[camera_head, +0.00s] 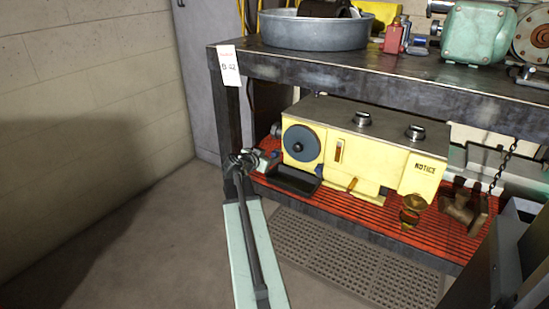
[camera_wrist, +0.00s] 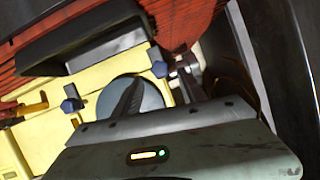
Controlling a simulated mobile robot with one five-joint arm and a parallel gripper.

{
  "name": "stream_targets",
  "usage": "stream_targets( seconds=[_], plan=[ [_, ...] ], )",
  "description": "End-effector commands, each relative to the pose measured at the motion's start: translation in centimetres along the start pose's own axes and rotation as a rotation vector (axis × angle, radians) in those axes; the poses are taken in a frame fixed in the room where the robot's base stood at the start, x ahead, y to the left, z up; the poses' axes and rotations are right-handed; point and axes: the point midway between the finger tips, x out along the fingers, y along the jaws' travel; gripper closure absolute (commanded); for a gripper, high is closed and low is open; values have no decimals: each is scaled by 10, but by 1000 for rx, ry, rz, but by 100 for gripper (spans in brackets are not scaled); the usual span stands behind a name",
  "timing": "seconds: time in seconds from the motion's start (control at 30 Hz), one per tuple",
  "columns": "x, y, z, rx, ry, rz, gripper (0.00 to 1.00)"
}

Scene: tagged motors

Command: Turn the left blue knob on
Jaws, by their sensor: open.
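The yellow machine (camera_head: 370,155) stands on the red slatted shelf under the workbench. Its left blue knob (camera_head: 276,154) is low on the left side, below the round grey-blue disc (camera_head: 300,143). A second blue knob (camera_head: 298,147) is to its right. My gripper (camera_head: 260,160) is open and empty at the machine's left end, close to the left knob. The wrist view is turned over; there my gripper (camera_wrist: 157,80) has the left knob (camera_wrist: 160,69) between or just beyond its fingertips. I cannot tell if they touch. The other knob (camera_wrist: 71,104) lies outside the fingers.
A black tray (camera_head: 293,181) sits just below the knobs; it also shows in the wrist view (camera_wrist: 85,40). The bench top (camera_head: 390,70) overhangs the machine. A bench leg (camera_head: 226,120) stands left of my gripper. The floor at left (camera_head: 130,230) is clear.

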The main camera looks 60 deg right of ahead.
Motion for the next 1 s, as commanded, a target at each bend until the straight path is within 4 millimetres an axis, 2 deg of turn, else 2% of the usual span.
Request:
stream_targets(
  seconds=[0.03,0.2,0.47,0.5,0.67,0.73,0.77,0.83,1.0],
  plan=[
    [14,-1,3,1,0,2,51],
    [42,-1,3,0,-1,1,51],
    [46,0,1,-1,-1,-1,51],
    [46,0,1,-1,-1,-1,54],
    [45,-1,1,-1,-1,-1,99],
    [45,-1,1,-1,-1,-1,100],
    [59,-2,-5,-2,0,0,100],
    [51,-1,-1,-3,0,-1,100],
    [45,-1,1,-6,-2,1,100]
  ],
)
